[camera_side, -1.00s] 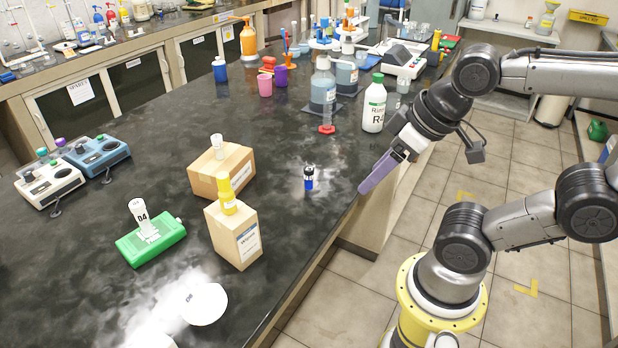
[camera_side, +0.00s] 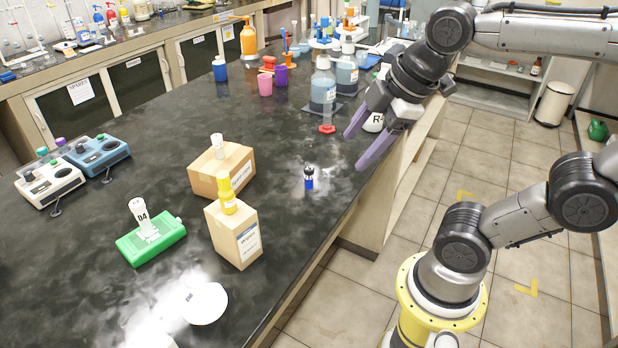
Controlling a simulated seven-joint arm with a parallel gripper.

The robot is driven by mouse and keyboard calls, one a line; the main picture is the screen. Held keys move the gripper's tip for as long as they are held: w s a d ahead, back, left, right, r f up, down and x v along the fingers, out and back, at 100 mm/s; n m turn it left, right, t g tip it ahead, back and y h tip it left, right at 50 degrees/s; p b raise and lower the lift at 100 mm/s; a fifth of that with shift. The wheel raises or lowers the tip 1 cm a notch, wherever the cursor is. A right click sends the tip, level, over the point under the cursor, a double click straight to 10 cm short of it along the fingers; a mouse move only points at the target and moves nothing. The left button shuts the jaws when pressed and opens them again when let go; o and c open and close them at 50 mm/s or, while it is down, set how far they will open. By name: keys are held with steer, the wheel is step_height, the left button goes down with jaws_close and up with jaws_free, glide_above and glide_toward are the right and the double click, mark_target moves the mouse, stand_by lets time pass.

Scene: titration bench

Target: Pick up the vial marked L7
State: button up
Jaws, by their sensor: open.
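No mark reading L7 is legible on any vial. A small blue vial with a dark cap (camera_side: 309,178) stands upright on the black bench top. My gripper (camera_side: 357,150) is open and empty, with purple fingers apart. It is above the bench's right edge, up and right of the blue vial, and partly hides a white reagent bottle (camera_side: 374,122).
The low box (camera_side: 210,178), taller box (camera_side: 236,240) and green block (camera_side: 160,245) stand left of the blue vial. Blue-liquid bottles (camera_side: 322,92) and a red-based item (camera_side: 327,128) stand behind it. The bench around the blue vial is clear.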

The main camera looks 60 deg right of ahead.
steer(key=w+d+r+n+g, duration=0.1)
steer(key=w+d+n+g, duration=0.15)
steer(key=w+n, duration=0.45)
steer(key=n+g, duration=0.2)
steer(key=g, duration=0.1)
glide_above(309, 177)
steer(key=d, duration=0.1)
steer(key=f, duration=1.8)
steer(key=shift+w+f, duration=0.3)
steer(key=shift+f, duration=3.2)
jaws_close()
